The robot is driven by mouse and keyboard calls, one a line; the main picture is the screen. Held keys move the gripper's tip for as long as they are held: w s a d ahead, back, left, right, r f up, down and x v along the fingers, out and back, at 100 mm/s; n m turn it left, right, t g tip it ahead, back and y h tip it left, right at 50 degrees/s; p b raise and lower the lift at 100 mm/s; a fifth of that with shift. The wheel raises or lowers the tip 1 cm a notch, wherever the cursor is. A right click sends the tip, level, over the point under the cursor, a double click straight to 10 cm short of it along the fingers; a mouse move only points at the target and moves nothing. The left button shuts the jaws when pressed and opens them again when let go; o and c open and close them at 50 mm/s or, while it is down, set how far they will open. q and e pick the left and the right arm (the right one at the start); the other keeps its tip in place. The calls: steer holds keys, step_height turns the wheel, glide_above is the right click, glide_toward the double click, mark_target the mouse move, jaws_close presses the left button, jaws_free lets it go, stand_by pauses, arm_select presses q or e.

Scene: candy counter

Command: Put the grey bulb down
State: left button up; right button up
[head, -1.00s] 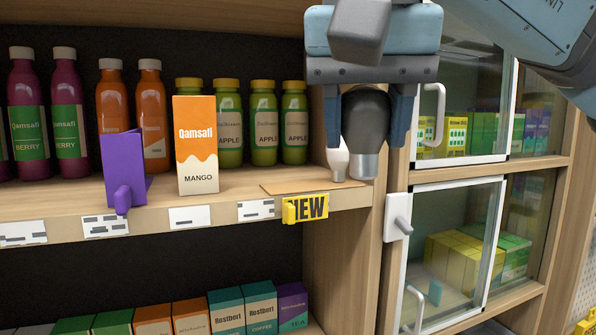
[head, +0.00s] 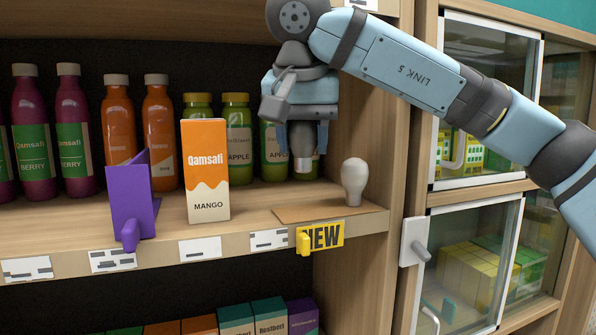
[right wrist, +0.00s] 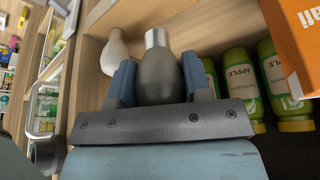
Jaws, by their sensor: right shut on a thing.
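My right gripper (head: 302,140) points down over the shelf and is shut on the grey bulb (right wrist: 160,76). In the head view, mostly the bulb's metal base (head: 303,163) shows below the fingers, in front of the apple bottles. The bulb hangs upright, base down, and appears to be above the shelf surface. The fingers hide part of its dark body. A white bulb (head: 354,181) stands upright to its right on the thin brown mat (head: 290,214); it also shows in the right wrist view (right wrist: 114,52). My left gripper is not in view.
An orange and white mango box (head: 206,172) stands left of the gripper, with a purple holder (head: 133,200) beyond it. Green apple bottles (head: 239,150) stand behind. A yellow NEW tag (head: 322,237) sits on the shelf edge. The mat's left part looks bare.

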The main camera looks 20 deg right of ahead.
steer(key=shift+w+a+r, duration=0.1)
steer(key=shift+w+r, duration=0.05)
steer(key=shift+w, duration=0.85)
step_height(320, 180, down, 3)
steer(key=shift+r+p, duration=0.15)
steer(key=shift+p, duration=0.25)
steer(key=shift+f, duration=0.85)
step_height(320, 180, down, 2)
steer(key=shift+s+p, duration=0.1)
steer(key=shift+p, duration=0.65)
steer(key=shift+w+f+p, duration=0.2)
steer(key=shift+f+p, duration=0.05)
steer(key=shift+p, duration=0.1)
steer(key=shift+f, duration=0.2)
steer(key=o, duration=0.9)
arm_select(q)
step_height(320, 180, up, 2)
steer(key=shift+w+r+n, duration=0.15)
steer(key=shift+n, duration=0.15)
